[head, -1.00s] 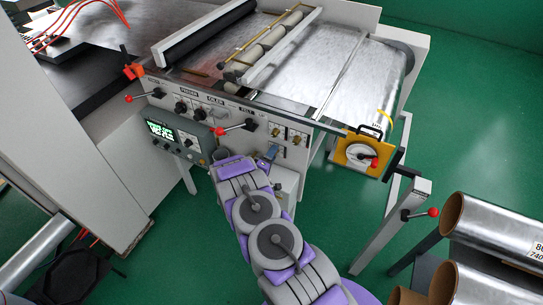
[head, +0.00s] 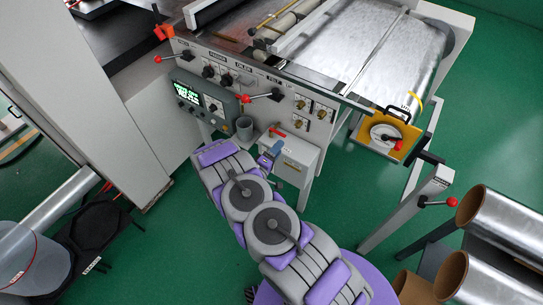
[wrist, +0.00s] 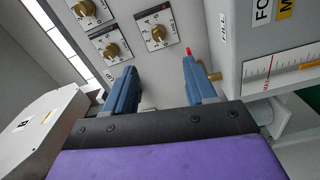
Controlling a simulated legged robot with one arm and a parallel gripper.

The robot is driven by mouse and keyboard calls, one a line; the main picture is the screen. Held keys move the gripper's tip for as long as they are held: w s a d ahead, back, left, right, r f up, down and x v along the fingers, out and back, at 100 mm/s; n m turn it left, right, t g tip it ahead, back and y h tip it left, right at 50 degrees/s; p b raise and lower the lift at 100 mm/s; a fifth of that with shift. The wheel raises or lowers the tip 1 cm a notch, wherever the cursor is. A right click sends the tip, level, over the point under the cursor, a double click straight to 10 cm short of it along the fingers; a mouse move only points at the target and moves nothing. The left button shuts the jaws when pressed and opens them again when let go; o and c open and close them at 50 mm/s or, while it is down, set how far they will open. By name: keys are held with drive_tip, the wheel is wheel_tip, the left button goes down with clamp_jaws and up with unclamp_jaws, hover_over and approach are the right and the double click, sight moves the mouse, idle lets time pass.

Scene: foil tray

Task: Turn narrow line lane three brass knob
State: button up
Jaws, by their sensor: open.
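Small brass knobs on square white dial plates sit on the grey front panel of the machine. In the head view they form a small cluster (head: 299,104) at the panel's right end. Three show large in the wrist view: upper left (wrist: 85,8), middle left (wrist: 112,50) and right (wrist: 157,33). I cannot read which is lane three. My gripper (wrist: 160,62) is open and empty, its blue fingers apart and pointing at the panel just below the right and middle knobs. In the head view my gripper (head: 272,154) is small, below the knob cluster.
A grey-white box (head: 297,153) stands close right of my gripper, with a red-tipped lever (wrist: 190,62) near the right finger. A yellow dial unit (head: 386,134) is at right. Green floor is open below.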

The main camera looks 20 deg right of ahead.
drive_tip(key=shift+v, duration=1.75)
